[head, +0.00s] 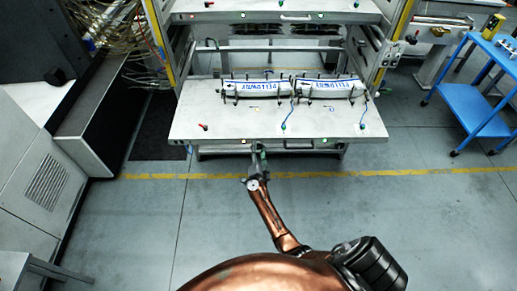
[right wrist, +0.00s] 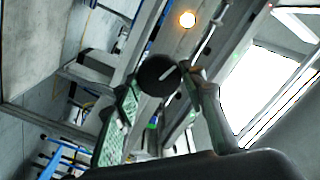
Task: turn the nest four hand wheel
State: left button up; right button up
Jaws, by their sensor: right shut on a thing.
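A round black hand wheel (right wrist: 158,76) with a white line across its face shows in the right wrist view. My right gripper (right wrist: 164,80) has one finger on each side of it and is shut on it. In the head view my right gripper (head: 259,155) is at the front edge of the pulled-out shelf (head: 200,118), a little left of its middle. The wheel is too small to make out there, and I cannot read a nest number. My left gripper is not in view.
Two white rolls with blue lettering (head: 256,88) (head: 331,88) lie in black holders on the shelf. A lit lamp (right wrist: 187,19) shows near the wheel. A blue cart (head: 478,95) stands at the right, a dark cabinet (head: 90,125) at the left. The floor in front is clear.

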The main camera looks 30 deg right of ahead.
jog(key=m, duration=0.4)
jog(key=shift+f+m+b, duration=0.15)
jog(key=shift+m+b, duration=0.15)
jog(key=shift+b, duration=0.05)
jog(key=m, duration=0.4)
jog(key=shift+m+b, duration=0.4)
jog(key=o, duration=1.2)
jog(key=shift+c, duration=0.2)
